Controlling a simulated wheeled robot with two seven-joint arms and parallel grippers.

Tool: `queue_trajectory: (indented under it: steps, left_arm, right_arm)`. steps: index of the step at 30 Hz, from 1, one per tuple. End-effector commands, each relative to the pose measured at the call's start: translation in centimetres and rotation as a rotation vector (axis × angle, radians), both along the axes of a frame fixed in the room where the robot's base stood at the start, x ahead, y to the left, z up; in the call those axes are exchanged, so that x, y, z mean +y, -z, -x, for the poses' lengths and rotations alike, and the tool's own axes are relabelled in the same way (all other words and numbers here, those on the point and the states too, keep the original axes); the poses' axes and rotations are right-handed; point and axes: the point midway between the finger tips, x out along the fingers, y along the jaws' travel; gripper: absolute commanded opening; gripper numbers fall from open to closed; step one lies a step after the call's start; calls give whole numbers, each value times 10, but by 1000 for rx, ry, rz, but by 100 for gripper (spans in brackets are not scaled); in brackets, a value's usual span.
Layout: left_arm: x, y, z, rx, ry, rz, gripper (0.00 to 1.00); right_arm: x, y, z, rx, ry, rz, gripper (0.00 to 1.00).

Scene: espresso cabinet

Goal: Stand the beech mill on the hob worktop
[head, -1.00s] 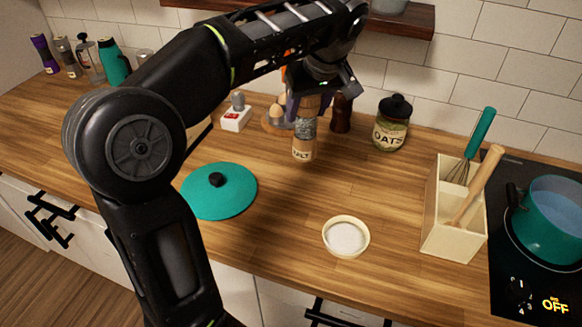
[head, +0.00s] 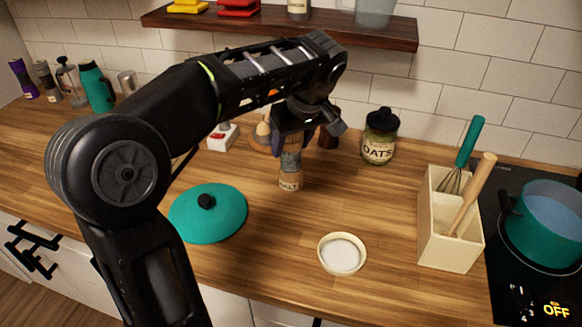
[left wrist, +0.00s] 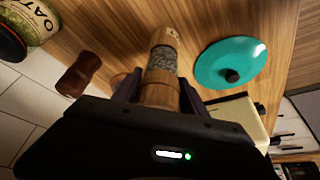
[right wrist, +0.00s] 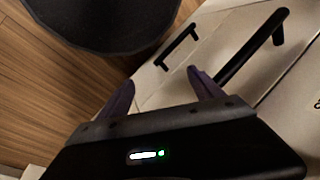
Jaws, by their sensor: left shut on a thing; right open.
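The beech mill (head: 290,176), pale wood with a grey see-through middle and a SALT label, is upright over the wooden worktop (head: 300,220) left of the hob. My left gripper (head: 291,130) is shut around its upper part from above. The left wrist view shows the mill (left wrist: 163,58) between the two fingers. I cannot tell for certain whether its base touches the worktop. The black hob (head: 510,275) is at the right with a teal pot on it. My right gripper (right wrist: 163,90) is open and empty, near the white cabinet fronts.
A teal lid (head: 225,222) lies left of the mill, and a small white-filled bowl (head: 342,254) is in front, to the right. A dark brown mill (left wrist: 82,73) and the oats jar (head: 380,140) stand behind. A utensil box (head: 450,245) stands beside the hob.

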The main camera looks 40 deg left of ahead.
Motion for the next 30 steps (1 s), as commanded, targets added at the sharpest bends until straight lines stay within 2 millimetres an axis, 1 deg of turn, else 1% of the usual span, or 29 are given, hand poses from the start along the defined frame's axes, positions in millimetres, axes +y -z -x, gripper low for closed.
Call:
queue_trajectory:
  steps: [3,11,14,19,22,30]
  left_arm:
    - [1,9,0,-2,-2,-1,0]
    - [1,10,-1,-3,-1,-2,0]
    - [1,14,0,-1,-1,-2,0]
    - [1,36,0,1,-1,-2,0]
    - [0,46,0,0,0,-1,0]
    - [0,47,-1,-3,0,-1,0]
  right_arm:
    - [0,-2,0,0,0,0,76]
    - [0,-2,0,0,0,0,76]
    - [0,-2,0,0,0,1,76]
    - [0,-5,0,1,1,1,76]
    - [0,-5,0,1,1,1,76]
    - [0,-4,1,2,1,2,76]
